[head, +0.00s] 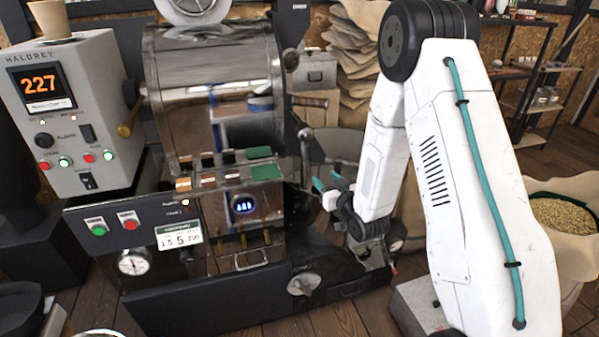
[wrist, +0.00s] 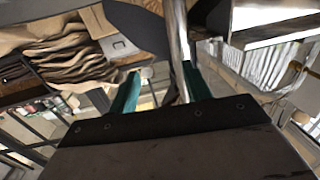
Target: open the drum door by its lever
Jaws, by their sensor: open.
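The roaster's shiny steel drum (head: 215,85) fills the middle of the head view. An upright metal lever (head: 304,146) with a rounded top stands at its right side. The drum door is not clearly made out from this angle. My gripper (head: 327,181) is open, with teal fingers, low and to the right of the lever. In the wrist view a shiny metal bar (wrist: 179,40), likely the lever, runs between the open fingers of my gripper (wrist: 160,76), nearer the right finger. I cannot tell whether it touches that finger. No grip on it shows.
A control box (head: 72,100) showing 227 stands left of the drum. A brown-handled bar (head: 309,102) juts out above the lever. Stacked sacks (head: 357,50) lie behind, and an open sack of beans (head: 565,215) stands at the right. Wooden floor shows in front.

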